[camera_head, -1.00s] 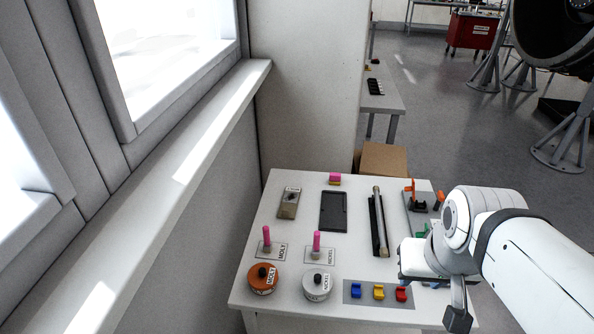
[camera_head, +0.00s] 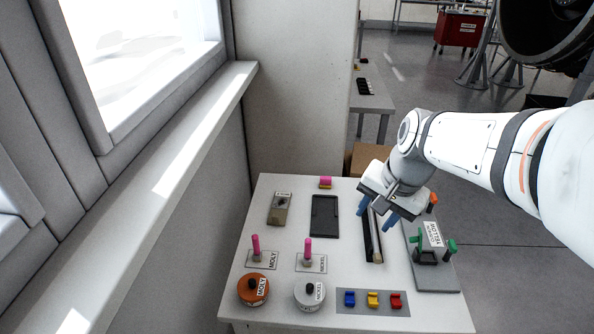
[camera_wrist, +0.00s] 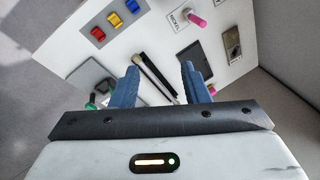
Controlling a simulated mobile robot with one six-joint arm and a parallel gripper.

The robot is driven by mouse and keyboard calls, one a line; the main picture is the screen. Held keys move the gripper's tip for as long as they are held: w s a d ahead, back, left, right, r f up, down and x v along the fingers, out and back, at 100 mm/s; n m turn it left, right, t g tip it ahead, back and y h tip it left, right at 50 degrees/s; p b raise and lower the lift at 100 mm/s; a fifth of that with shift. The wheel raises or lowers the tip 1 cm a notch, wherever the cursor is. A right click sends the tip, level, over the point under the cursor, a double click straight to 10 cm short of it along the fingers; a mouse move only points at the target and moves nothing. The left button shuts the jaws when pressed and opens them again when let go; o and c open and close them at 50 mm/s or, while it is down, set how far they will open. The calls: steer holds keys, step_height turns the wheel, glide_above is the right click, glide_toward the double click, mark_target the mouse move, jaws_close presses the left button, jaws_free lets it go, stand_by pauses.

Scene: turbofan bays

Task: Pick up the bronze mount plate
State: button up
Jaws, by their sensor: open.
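A brownish, bronze-toned plate (camera_head: 279,209) with a pale label and a dark spot lies at the back left of the white table. I take it to be the bronze mount plate. In the wrist view it shows at the upper right (camera_wrist: 232,42). My gripper (camera_head: 377,212) is open and empty, its two blue fingers apart, pointing down above the long dark holder with a rod. It is to the right of the bronze plate and clear of it. In the wrist view the gripper (camera_wrist: 160,80) has nothing between its fingertips.
A dark flat tray (camera_head: 325,216) lies between plate and gripper. Pink-handled tools (camera_head: 256,246), an orange MOLY tin (camera_head: 254,289), a grey NICKEL tin (camera_head: 309,295) and coloured clips (camera_head: 373,299) stand in front. A grey fixture (camera_head: 436,257) stands right. A wall and window sill border the left.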

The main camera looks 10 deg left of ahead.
steer(key=w+a+f+m+g+y, duration=0.15)
steer(key=w+a+f+m, duration=0.25)
steer(key=w+a, duration=0.5)
steer(key=m+g+y, duration=0.1)
steer(key=m+y, duration=0.2)
steer(key=m, duration=0.5)
glide_toward(278, 215)
steer(key=f, duration=0.1)
steer(key=shift+m, duration=0.3)
steer(key=p+x, duration=0.1)
steer(key=x, duration=0.7)
steer(key=shift+s+a+f+p, duration=0.1)
steer(key=shift+a+f+p, duration=0.1)
steer(key=shift+a+p, duration=0.2)
jaws_close()
steer(key=shift+r, duration=0.1)
